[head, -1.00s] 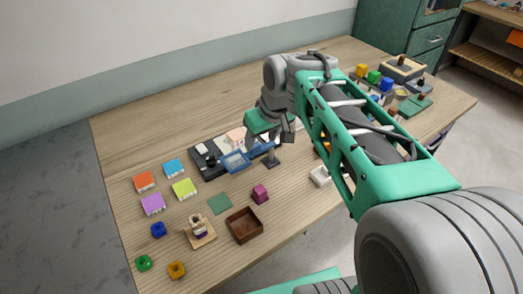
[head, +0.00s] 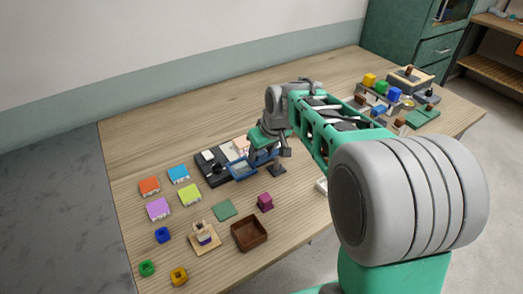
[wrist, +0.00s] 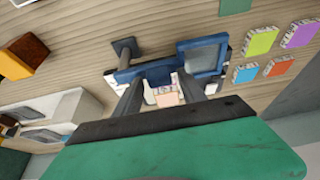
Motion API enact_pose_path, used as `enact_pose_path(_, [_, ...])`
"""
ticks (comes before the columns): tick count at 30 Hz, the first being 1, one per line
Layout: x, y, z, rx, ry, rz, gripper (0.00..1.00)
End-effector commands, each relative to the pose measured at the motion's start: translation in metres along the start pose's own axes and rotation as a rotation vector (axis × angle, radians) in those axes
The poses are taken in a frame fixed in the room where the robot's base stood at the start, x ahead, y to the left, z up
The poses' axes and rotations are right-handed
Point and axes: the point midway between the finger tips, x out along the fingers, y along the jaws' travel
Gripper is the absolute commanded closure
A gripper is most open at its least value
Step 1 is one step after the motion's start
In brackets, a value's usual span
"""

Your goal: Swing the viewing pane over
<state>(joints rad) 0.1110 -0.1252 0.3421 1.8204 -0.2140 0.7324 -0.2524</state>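The viewing pane (head: 243,171) is a clear panel in a blue frame. In the head view it sits at the front edge of a dark flat tray (head: 208,174), left of my gripper (head: 272,152). In the wrist view the pane (wrist: 203,54) is right of the fingers, and its blue arm (wrist: 150,71) runs left to a dark post (wrist: 125,50). My gripper (wrist: 160,77) has its two fingers apart, pointing at the blue arm. I cannot tell whether they touch it. The post base (head: 278,171) shows below the gripper in the head view.
Several coloured blocks (head: 190,194) lie left of the tray. A green square (head: 225,210), a magenta cube (head: 265,201) and a brown open box (head: 249,233) are in front. A white tray (head: 321,186) is partly behind my arm. The table's back strip is clear.

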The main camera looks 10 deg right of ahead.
Motion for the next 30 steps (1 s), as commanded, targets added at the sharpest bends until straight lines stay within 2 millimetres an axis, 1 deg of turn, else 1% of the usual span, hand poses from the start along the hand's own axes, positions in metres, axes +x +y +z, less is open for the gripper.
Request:
enact_pose_path(1, [-0.0001, 0.0000, 0.0000, 0.000, 0.000, 0.000, 0.57])
enact_pose_path(2, [-0.0002, 0.0000, 0.0000, 0.000, 0.000, 0.000, 0.59])
enact_pose_path(17, [-0.0005, 0.0001, 0.0000, 0.000, 0.000, 0.000, 1.00])
enact_pose_path(30, [-0.0005, 0.0000, 0.0000, 0.000, 0.000, 0.000, 1.00])
